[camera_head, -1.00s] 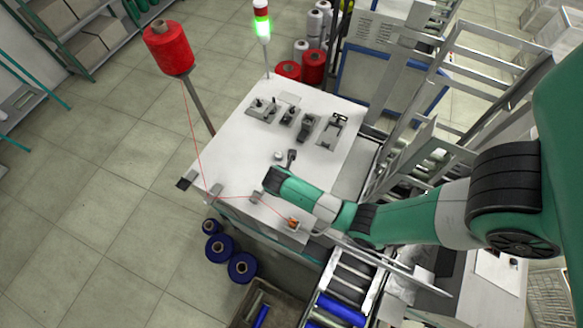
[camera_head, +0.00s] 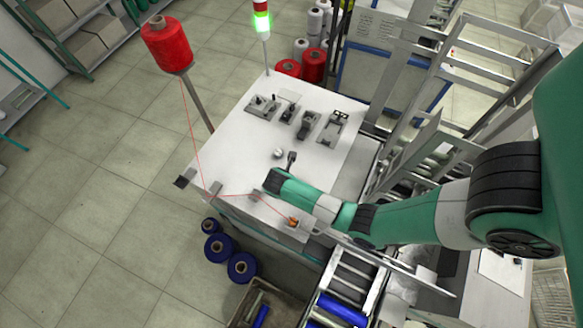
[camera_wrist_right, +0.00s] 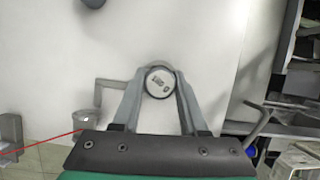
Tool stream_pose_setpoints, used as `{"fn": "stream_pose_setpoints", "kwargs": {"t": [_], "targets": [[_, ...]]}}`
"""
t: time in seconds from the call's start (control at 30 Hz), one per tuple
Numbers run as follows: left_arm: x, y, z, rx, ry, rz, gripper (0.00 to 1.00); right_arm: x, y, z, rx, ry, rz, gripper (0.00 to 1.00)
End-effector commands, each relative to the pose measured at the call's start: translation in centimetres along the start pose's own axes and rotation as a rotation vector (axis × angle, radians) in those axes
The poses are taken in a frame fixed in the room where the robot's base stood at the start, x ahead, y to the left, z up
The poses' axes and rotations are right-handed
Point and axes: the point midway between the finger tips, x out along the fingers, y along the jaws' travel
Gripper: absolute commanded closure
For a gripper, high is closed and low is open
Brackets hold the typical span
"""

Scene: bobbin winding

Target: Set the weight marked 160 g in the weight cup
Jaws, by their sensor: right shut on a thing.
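A round pale weight (camera_wrist_right: 159,82) with a dark rim sits between the fingertips of my right gripper (camera_wrist_right: 160,76) in the right wrist view. Its face carries a small mark that looks like 160, though it is blurred. My right gripper is shut on it. A grey cup-like part (camera_wrist_right: 83,122), possibly the weight cup, shows at lower left of the gripper, apart from the weight, below an angled grey arm (camera_wrist_right: 108,85). My left gripper is not in view.
A red thread (camera_head: 192,130) runs from the red spool (camera_head: 167,44). A roller conveyor (camera_head: 350,285) lies at front right.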

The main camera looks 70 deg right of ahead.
Motion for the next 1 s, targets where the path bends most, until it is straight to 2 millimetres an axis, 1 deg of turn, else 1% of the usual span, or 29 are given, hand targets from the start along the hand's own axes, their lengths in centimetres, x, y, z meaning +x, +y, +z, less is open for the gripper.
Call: {"fn": "stream_pose_setpoints", "kwargs": {"t": [0.4,0.43,0.57,0.6,0.87,0.97,1.0], "targets": [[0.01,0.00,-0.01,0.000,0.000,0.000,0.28,-0.02,0.02,0.02,0.000,0.000,0.000,1.00],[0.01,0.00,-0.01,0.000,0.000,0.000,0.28,-0.02,0.01,0.02,0.000,0.000,0.000,0.54],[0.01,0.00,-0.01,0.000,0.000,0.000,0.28,-0.02,0.01,0.01,0.000,0.000,0.000,0.31],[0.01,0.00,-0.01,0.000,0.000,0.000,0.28,-0.02,0.01,0.01,0.000,0.000,0.000,0.23],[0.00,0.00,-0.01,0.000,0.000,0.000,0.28,0.00,-0.02,-0.01,0.000,0.000,-0.001,0.22],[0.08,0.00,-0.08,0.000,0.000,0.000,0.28,-0.45,0.01,0.01,-0.001,0.000,0.000,0.22],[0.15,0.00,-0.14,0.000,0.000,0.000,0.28,-0.90,0.07,0.02,-0.001,0.000,0.002,0.22]]}}
